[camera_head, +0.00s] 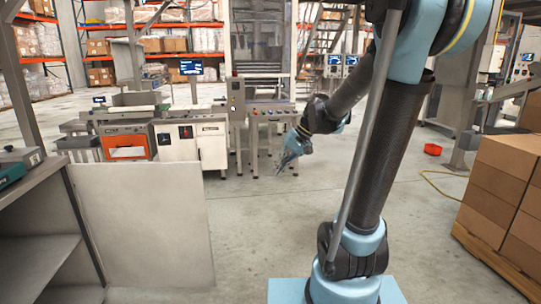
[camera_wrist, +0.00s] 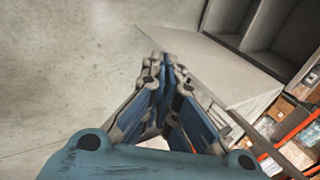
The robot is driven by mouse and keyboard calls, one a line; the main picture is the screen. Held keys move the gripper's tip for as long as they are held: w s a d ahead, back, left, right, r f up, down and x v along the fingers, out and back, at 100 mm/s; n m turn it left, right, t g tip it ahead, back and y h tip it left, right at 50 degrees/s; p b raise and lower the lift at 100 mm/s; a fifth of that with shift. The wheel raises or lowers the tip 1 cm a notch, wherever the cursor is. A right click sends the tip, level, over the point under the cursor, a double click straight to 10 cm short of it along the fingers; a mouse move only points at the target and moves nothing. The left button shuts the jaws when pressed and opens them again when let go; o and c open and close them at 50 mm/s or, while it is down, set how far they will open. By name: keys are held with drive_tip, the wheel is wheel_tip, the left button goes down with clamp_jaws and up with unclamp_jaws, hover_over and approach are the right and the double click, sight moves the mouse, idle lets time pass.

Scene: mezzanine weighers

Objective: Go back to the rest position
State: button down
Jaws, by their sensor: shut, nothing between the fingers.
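My gripper (camera_head: 284,163) hangs out over the open floor in the head view, at the end of my arm and pointing down to the left. In the wrist view, its two fingers (camera_wrist: 166,60) come together at the tips, shut with nothing between them. No object is near the fingertips. The gripper is apart from the weighing machines behind it and from the grey panel to its left.
A grey shelf unit (camera_head: 35,235) with a pale panel (camera_head: 150,225) stands at the left. Weighing machines (camera_head: 200,145) stand behind. Stacked cartons (camera_head: 500,190) sit on a pallet at the right. A red bin (camera_head: 432,149) and yellow hose lie on the floor. The middle floor is clear.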

drive_tip(key=s+d+f+t+h, duration=0.1)
drive_tip(key=s+d+f+h, duration=0.2)
drive_tip(key=s+d+f, duration=0.2)
drive_tip(key=s+d+f+h, duration=0.3)
drive_tip(key=s+d+f, duration=0.2)
drive_tip(key=s+d, duration=0.6)
drive_tip(key=s, duration=0.3)
drive_tip(key=shift+m+t, duration=0.3)
drive_tip(key=shift+t, duration=0.1)
